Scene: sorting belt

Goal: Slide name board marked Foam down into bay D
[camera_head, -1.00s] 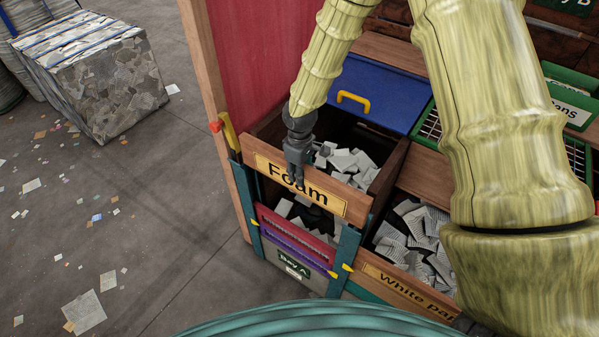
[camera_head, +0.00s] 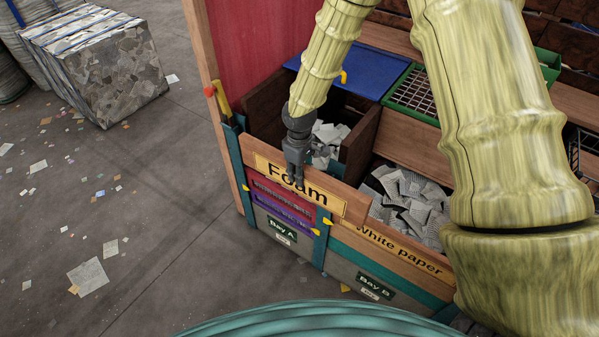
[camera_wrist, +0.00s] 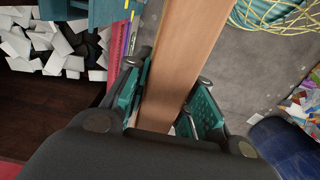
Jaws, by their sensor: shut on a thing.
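The name board marked Foam (camera_head: 330,198) is a wooden plank with a yellow label. It lies across the front of the left bay, whose plate (camera_head: 282,230) reads Bay A. My gripper (camera_head: 295,180) is shut on its upper edge near the middle. In the wrist view the plank (camera_wrist: 180,55) runs between the teal finger pads of my gripper (camera_wrist: 165,105). Red and purple slats (camera_head: 278,205) sit just below the board. I cannot tell whether the board's ends are inside the teal posts (camera_head: 321,240). No plate reading Bay D is legible.
The White paper board (camera_head: 400,251) fronts the neighbouring bay, above the Bay B plate (camera_head: 375,287). Pale scraps (camera_head: 411,205) fill that bay. A blue lid (camera_head: 350,75) and a green-framed grid (camera_head: 415,93) lie behind. Floor is open at left, before a paper bale (camera_head: 95,65).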

